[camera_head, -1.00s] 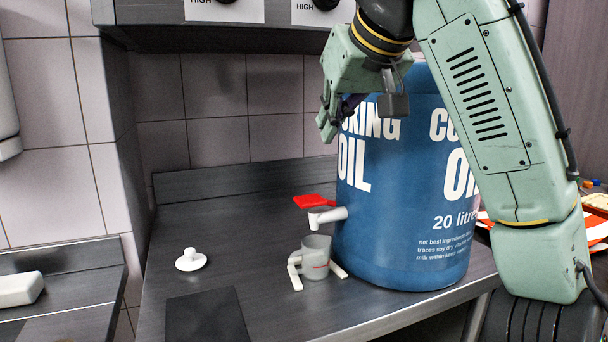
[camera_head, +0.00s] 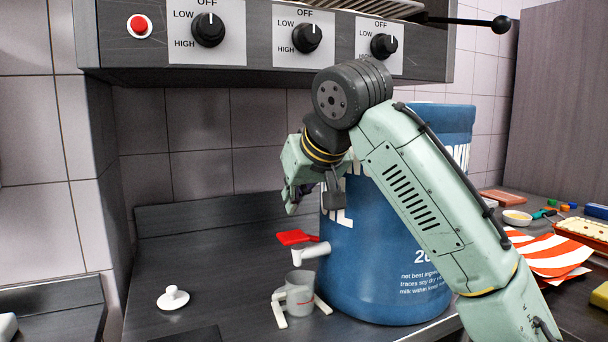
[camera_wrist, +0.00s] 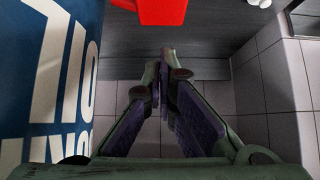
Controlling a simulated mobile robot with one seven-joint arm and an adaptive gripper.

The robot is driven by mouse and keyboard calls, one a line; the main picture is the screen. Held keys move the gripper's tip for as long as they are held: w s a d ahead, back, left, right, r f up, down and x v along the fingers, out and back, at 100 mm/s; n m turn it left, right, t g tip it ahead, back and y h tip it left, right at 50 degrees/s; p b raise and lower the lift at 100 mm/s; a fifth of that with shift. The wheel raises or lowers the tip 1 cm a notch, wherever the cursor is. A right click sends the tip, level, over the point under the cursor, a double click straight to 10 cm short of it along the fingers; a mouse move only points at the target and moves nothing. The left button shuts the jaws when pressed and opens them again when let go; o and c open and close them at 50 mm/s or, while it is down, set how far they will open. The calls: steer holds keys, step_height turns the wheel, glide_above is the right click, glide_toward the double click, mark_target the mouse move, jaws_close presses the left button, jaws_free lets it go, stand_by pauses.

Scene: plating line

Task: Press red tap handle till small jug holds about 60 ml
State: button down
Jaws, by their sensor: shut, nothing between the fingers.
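The red tap handle (camera_head: 297,238) sits on top of a white tap (camera_head: 311,253) low on the side of a blue cooking oil drum (camera_head: 385,270). A small clear jug (camera_head: 300,290) with a red mark stands below the spout, in a white holder (camera_head: 279,310). I cannot make out any oil level in it. My gripper (camera_head: 291,207) is shut and empty, pointing down a little above the handle and beside the drum, apart from both. In the wrist view, its closed fingers (camera_wrist: 167,55) show with the red handle (camera_wrist: 162,10) at the top edge.
A white knobbed lid (camera_head: 173,299) lies on the dark counter to the left. A hood with dials (camera_head: 306,38) overhangs the back. Right of the drum are a red-striped cloth (camera_head: 545,252) and small items. The counter's middle left is clear.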

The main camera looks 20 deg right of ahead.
mark_target(292, 237)
steer(key=shift+s+f, duration=0.15)
steer(key=shift+f, duration=1.65)
steer(key=shift+a+f+n+h+b, duration=0.35)
steer(key=shift+f+h+b, duration=0.25)
steer(key=shift+f, duration=0.2)
stand_by(0.8)
steer(key=shift+r, duration=0.1)
stand_by(0.9)
steer(key=shift+r+p, duration=0.75)
steer(key=shift+p, duration=0.1)
